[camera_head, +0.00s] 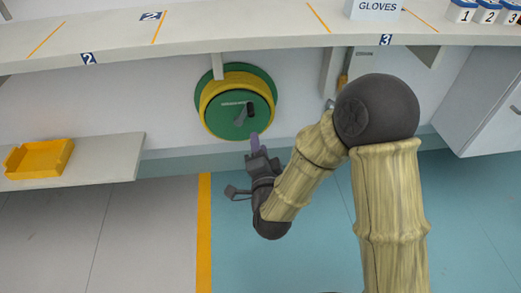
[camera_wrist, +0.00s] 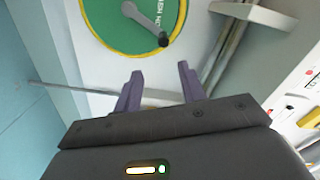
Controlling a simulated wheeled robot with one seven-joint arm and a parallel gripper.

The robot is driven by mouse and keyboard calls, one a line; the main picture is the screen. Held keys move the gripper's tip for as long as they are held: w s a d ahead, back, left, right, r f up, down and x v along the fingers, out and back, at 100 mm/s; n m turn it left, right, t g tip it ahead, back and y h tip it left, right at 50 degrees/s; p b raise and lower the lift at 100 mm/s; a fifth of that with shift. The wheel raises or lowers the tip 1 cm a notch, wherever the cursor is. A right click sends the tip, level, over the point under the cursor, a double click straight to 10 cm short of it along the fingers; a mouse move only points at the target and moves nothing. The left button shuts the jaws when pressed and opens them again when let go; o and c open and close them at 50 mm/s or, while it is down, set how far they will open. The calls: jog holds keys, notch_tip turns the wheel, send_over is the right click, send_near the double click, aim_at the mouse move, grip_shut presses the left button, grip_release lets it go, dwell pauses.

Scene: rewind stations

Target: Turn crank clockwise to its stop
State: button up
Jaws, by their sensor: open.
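The crank (camera_head: 240,116) is a short grey arm with a dark knob (camera_head: 250,108) on a green disc (camera_head: 225,122) with a yellow rim, under the shelf. In the head view the knob sits up and to the right of the arm's lower end. In the wrist view the crank arm (camera_wrist: 143,20) runs down and right to the knob (camera_wrist: 163,40). My gripper (camera_head: 254,141) is below the disc in the head view. In the wrist view its two purple fingers (camera_wrist: 160,72) are apart and empty, with the knob beyond their tips.
The long shelf (camera_head: 180,50) runs above the disc, with a bracket (camera_head: 217,66) close to the disc's top. A lower shelf (camera_head: 110,160) with a yellow tray (camera_head: 37,158) is at left. A cabinet (camera_head: 480,110) stands at right. The floor below is clear.

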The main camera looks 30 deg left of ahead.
jog(key=shift+v, duration=1.2)
jog(key=c, duration=0.5)
jog(key=shift+w+d+r+p, duration=0.2)
jog(key=shift+w+p, duration=0.1)
jog(key=shift+p, duration=0.1)
jog(key=c, duration=0.3)
jog(key=w+d+n+g+h+p, duration=0.1)
jog(key=d, duration=0.1)
jog(key=w+d+r+n+h+p, duration=0.1)
jog(key=w+d, duration=0.1)
jog(key=w+d+r+g+p, duration=0.1)
jog(key=w+d+p, duration=0.1)
jog(key=shift+d+r+n+g+h, duration=0.15)
jog(key=shift+r+n+g+h, duration=0.15)
jog(key=shift+n+h, duration=0.1)
grip_shut()
jog(key=s+d+r+n+g+h+p, duration=0.1)
jog(key=d+r+n+g+h+p, duration=0.2)
jog(key=d, duration=0.8)
jog(key=d+r+g+h+p, duration=0.3)
jog(key=d+p, duration=0.2)
jog(key=d, duration=0.6)
jog(key=s+d+r+g+h+p, duration=0.1)
jog(key=s+d+r+g+p, duration=0.1)
jog(key=s+d, duration=0.6)
jog(key=shift+s+d+r+n+g+h, duration=0.15)
jog(key=shift+d+r+n+g+h, duration=0.15)
jog(key=shift+d+r+g, duration=0.45)
